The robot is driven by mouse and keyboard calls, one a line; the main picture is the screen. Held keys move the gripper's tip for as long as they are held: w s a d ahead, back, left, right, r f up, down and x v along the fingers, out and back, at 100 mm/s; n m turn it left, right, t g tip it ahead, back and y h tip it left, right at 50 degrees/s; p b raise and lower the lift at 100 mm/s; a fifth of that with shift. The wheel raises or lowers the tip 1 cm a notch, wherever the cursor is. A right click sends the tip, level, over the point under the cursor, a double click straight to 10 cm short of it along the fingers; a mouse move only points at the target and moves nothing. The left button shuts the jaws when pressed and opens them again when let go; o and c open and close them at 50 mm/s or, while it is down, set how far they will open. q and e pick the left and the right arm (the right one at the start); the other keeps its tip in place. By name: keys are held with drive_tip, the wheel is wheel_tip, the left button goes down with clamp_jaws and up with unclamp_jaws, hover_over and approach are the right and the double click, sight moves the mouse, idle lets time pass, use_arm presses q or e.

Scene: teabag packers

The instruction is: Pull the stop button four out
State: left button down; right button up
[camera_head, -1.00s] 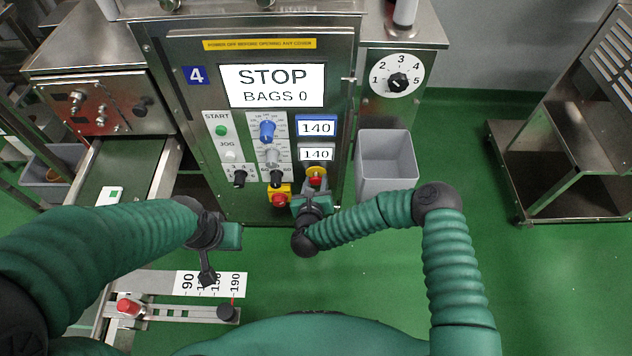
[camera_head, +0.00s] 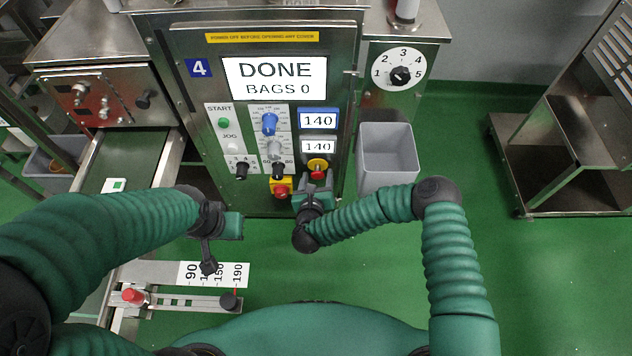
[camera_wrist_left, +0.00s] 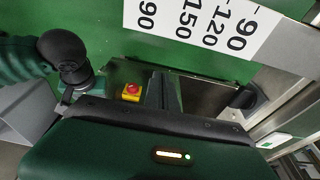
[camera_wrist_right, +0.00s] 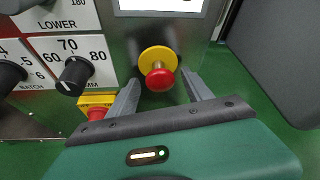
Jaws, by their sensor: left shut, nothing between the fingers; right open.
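The machine marked 4 (camera_head: 199,68) has a screen (camera_head: 274,78) reading DONE, BAGS 0. A red mushroom button on a round yellow collar (camera_head: 317,163) is low on its panel, right of centre. In the right wrist view this red button (camera_wrist_right: 160,79) stands between the finger tips, with a finger on each side; contact cannot be told. My right gripper (camera_head: 316,184) is open around it. A second red button (camera_head: 281,191) on a yellow box sits lower left. My left gripper (camera_head: 236,226) is shut and empty, out in front of the machine.
A grey bin (camera_head: 388,160) stands right of the machine, near my right arm. A rail with a number scale (camera_head: 214,274) and a red knob (camera_head: 132,296) lies below my left gripper. A steel trolley (camera_head: 560,165) is at far right. Black, blue and grey knobs crowd the panel.

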drive_tip(key=p+v, duration=0.6)
drive_tip(key=v, duration=1)
drive_tip(key=shift+s, duration=0.3)
drive_tip(key=shift+a, duration=0.1)
